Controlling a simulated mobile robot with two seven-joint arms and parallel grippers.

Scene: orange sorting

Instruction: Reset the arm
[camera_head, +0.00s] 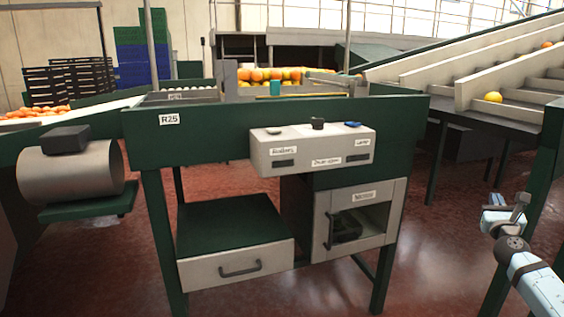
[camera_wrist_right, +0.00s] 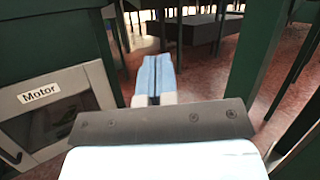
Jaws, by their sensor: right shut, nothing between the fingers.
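My right arm comes in at the lower right of the head view. Its gripper (camera_head: 519,203) stands to the right of the green sorting machine (camera_head: 200,146), apart from it, over open floor. In the right wrist view the gripper's blue fingers (camera_wrist_right: 156,76) are together with nothing between them. A grey-framed door labelled Motor (camera_wrist_right: 62,109) is to the left of the fingers in that view. My left gripper is not in the head view.
The machine carries a grey control box (camera_head: 313,149) with labelled switches. Below are a drawer (camera_head: 236,266) and a cabinet with a handle (camera_head: 360,216). A sloped conveyor (camera_head: 470,65) with oranges is at the right. Red floor (camera_head: 440,250) is clear between the machine and my right arm.

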